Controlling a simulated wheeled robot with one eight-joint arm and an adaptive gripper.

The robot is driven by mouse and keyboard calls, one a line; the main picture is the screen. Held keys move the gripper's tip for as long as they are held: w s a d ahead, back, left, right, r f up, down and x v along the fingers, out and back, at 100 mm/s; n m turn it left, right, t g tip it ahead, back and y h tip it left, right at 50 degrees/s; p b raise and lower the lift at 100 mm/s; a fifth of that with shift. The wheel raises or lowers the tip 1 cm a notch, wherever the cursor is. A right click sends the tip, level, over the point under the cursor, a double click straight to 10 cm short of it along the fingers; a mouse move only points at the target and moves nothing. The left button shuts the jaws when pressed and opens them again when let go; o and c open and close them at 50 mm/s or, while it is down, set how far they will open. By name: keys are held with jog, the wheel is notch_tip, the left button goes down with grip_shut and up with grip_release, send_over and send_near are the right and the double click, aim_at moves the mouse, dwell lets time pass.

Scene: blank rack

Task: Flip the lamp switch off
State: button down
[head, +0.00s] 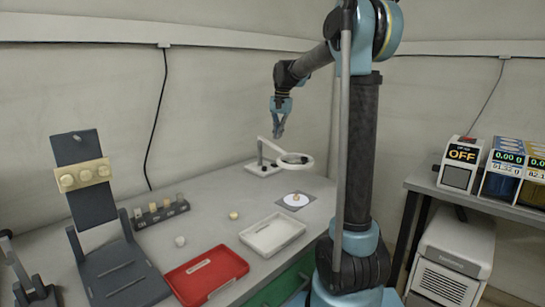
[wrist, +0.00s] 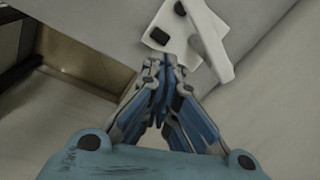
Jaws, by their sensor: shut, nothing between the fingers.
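In the wrist view the white base (wrist: 183,28) shows at the top with two dark parts, one a black rocker-like piece (wrist: 159,36). I cannot tell the switch position. My gripper (head: 279,133) is shut and empty, pointing down above the lamp. In the wrist view its fingertips (wrist: 160,65) appear just below the black piece; contact cannot be told.
A white tray (head: 272,236), a red tray (head: 207,275) and a dark vial rack (head: 160,213) stand to the left. A box reading OFF (head: 459,165) sits on the right-hand table. Space above the bench is open.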

jog(key=n, duration=0.3)
jog(key=n+t+y, duration=0.1)
jog(key=n+t, duration=0.1)
jog(key=n, duration=0.9)
send_over(274, 165)
jog(key=w, duration=0.2)
jog(key=f, duration=0.9)
jog(key=shift+a+f, duration=0.4)
jog(key=shift+f, duration=0.75)
jog(key=shift+a+f, duration=0.1)
